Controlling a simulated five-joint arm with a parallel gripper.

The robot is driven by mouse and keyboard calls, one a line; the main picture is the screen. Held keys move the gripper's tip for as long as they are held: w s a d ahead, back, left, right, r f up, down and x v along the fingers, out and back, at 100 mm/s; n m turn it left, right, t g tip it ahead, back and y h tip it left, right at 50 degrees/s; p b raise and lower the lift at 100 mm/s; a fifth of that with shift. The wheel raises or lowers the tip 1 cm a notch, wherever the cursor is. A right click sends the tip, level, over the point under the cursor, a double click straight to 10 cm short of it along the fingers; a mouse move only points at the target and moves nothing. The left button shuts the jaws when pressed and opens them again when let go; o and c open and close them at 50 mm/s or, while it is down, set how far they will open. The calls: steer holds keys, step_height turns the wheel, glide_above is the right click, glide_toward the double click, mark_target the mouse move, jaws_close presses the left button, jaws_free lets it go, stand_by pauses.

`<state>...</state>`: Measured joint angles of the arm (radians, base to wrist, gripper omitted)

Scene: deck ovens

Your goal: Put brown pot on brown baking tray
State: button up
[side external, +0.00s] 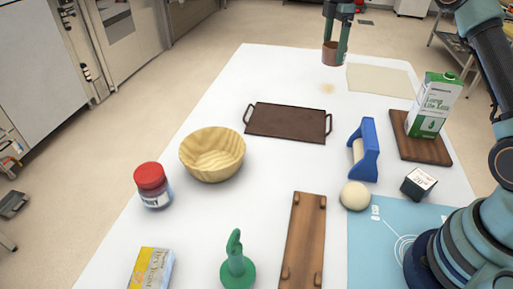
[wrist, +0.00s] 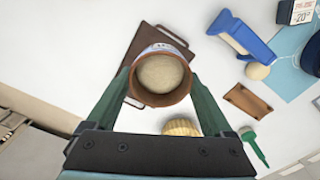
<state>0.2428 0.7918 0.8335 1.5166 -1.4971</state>
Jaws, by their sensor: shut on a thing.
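The brown pot (side external: 332,52) is held between the fingers of my gripper (side external: 338,42), above the far end of the white table in the side external view. My gripper also shows in the wrist view (wrist: 160,95), with its green fingers on both sides of the pot (wrist: 144,99). The pot's open top faces the wrist camera and a pale round surface shows inside. The brown baking tray (side external: 287,122) lies flat and empty on the table, with a handle at each end. In the wrist view the tray (wrist: 148,42) is partly hidden behind the pot.
A wooden bowl (side external: 212,154) stands left of the tray, a blue-handled tool (side external: 369,150) to its right. A beige mat (side external: 381,80) lies near the pot. A milk carton (side external: 436,104) stands on a dark board (side external: 424,149). White table is clear between tray and far edge.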

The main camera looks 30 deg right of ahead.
steer(key=a, duration=0.7)
glide_above(304, 129)
step_height(304, 129, down, 20)
steer(key=shift+f, duration=0.15)
steer(key=o, duration=1.3)
